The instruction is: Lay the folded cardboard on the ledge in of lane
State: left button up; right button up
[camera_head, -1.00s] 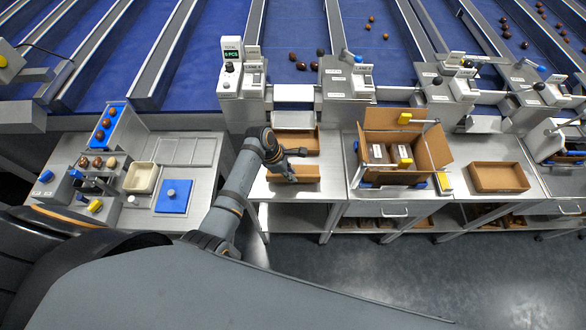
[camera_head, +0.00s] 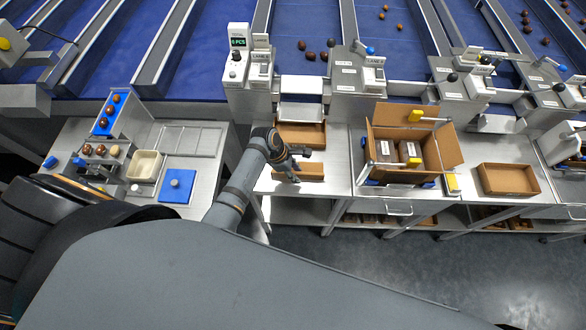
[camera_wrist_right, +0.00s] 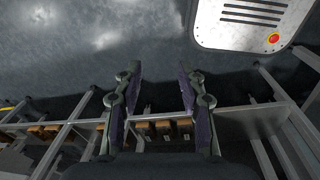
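Brown cardboard shows at the middle workbench in the head view, as a far piece (camera_head: 301,133) and a near piece (camera_head: 305,172). My arm crosses it, so I cannot tell whether these are one tray or separate pieces. My left gripper (camera_head: 294,165) is over the near piece; its fingers are too small to show whether they are open or hold it. A pale metal ledge (camera_head: 301,112) sits at the lane end just behind the far piece. My right gripper (camera_wrist_right: 160,92) is open and empty in the right wrist view, above the floor.
An open carton (camera_head: 374,140) with dark packs inside stands to the right, beside an empty cardboard tray (camera_head: 508,180). A counter post (camera_head: 237,70) and lane posts line the back.

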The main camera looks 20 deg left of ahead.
pick_arm(q)
jog(key=b+v, duration=0.1)
jog(key=v, duration=0.4)
jog(key=shift+a+r, duration=0.1)
jog(key=shift+r, duration=0.05)
jog(key=b+v, duration=0.1)
jog(key=v, duration=0.5)
jog(key=shift+r, duration=0.25)
pick_arm(e)
jog(key=shift+w+f, duration=0.85)
jog(key=shift+f, duration=0.2)
pick_arm(q)
jog(key=shift+s, duration=0.15)
